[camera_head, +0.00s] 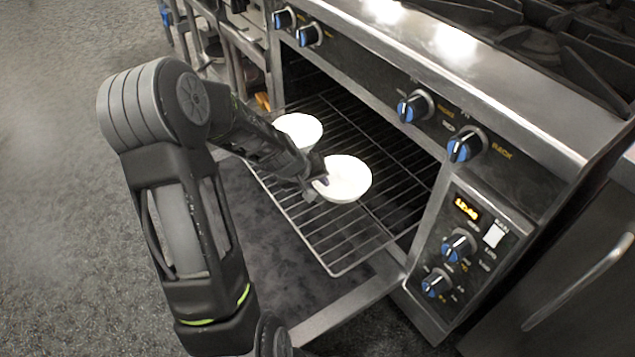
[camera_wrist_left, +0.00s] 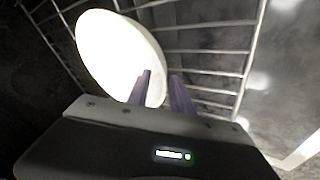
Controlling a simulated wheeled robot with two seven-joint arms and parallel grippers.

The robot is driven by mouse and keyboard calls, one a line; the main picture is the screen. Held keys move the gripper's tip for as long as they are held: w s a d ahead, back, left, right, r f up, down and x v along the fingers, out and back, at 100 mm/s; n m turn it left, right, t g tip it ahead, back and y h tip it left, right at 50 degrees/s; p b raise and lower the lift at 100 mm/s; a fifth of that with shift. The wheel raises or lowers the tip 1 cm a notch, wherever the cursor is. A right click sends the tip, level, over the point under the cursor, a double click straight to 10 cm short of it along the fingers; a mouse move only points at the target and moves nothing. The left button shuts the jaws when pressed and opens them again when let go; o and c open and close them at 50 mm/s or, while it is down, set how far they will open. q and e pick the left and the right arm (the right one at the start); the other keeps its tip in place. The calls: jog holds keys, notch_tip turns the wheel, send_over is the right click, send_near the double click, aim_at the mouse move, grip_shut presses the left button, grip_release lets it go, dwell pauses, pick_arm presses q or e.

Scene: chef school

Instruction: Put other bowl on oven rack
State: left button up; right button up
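Two white bowls are at the pulled-out oven rack (camera_head: 335,268). The nearer bowl (camera_head: 349,180) appears to rest on the wires, and the other bowl (camera_head: 299,130) is farther left, partly behind my left arm. My left gripper (camera_head: 318,186) is at the left rim of the nearer bowl. In the left wrist view the gripper's two fingers (camera_wrist_left: 162,90) stand apart, with a gap between them. One overlaps the white bowl (camera_wrist_left: 112,48) and the other is just outside its edge. Whether they touch the bowl is unclear. My right gripper is not in view.
The oven's control panel (camera_head: 472,238) and knobs stand right of the rack. The open oven door (camera_head: 345,310) lies below it. A steel front edge and stove grates are above. Open floor (camera_head: 60,230) is at the left.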

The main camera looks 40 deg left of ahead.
pick_arm(q)
jog(key=p+v, duration=0.2)
jog(key=v, duration=0.9)
jog(key=shift+p, duration=0.4)
jog(key=shift+c, duration=0.6)
